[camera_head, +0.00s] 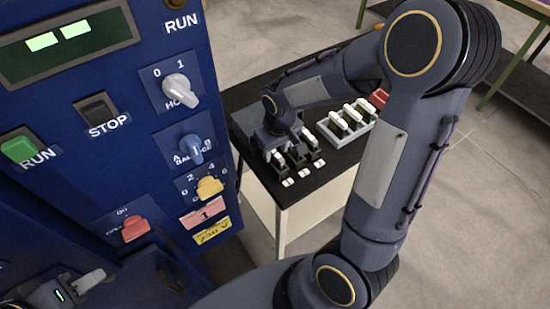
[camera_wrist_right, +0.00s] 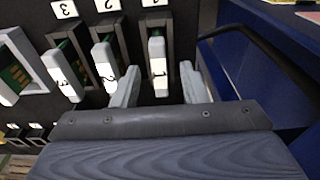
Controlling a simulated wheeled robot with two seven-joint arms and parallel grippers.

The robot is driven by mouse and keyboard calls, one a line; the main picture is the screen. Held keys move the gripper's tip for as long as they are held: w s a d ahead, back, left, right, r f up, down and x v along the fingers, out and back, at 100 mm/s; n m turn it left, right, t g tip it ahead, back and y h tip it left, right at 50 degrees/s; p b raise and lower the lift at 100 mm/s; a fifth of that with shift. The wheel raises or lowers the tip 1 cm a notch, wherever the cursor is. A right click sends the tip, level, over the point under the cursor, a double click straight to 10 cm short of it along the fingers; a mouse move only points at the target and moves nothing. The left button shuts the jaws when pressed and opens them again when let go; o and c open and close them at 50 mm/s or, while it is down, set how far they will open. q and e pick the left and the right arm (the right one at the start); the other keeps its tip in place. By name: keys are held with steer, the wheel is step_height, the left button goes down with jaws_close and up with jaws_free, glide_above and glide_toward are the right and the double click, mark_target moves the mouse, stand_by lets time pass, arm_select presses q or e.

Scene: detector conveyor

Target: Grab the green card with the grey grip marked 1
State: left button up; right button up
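The card with the grey grip marked 1 (camera_wrist_right: 158,72) stands in a dark slot holder in the right wrist view, with a little green at its top. My right gripper (camera_wrist_right: 160,80) is open, its fingers on either side of that grip with gaps visible. In the head view my right gripper (camera_head: 270,143) is over the leftmost slot and partly hides it. Cards marked 2 (camera_wrist_right: 106,60) and 3 (camera_wrist_right: 62,75) stand in the slots to the left in the wrist view. My left gripper (camera_head: 85,283) is at the lower left by the blue cabinet; its opening is unclear.
The slots stand on a black-topped table (camera_head: 285,192). A pale rack (camera_head: 345,133) with several white-gripped cards and a red object (camera_head: 379,97) are further back. The blue cabinet (camera_head: 165,125) with knobs and switches stands close on the left.

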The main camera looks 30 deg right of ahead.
step_height(320, 180, down, 2)
steer(key=shift+w+f, duration=0.1)
steer(key=shift+w, duration=0.05)
jaws_close()
steer(key=shift+r, duration=0.25)
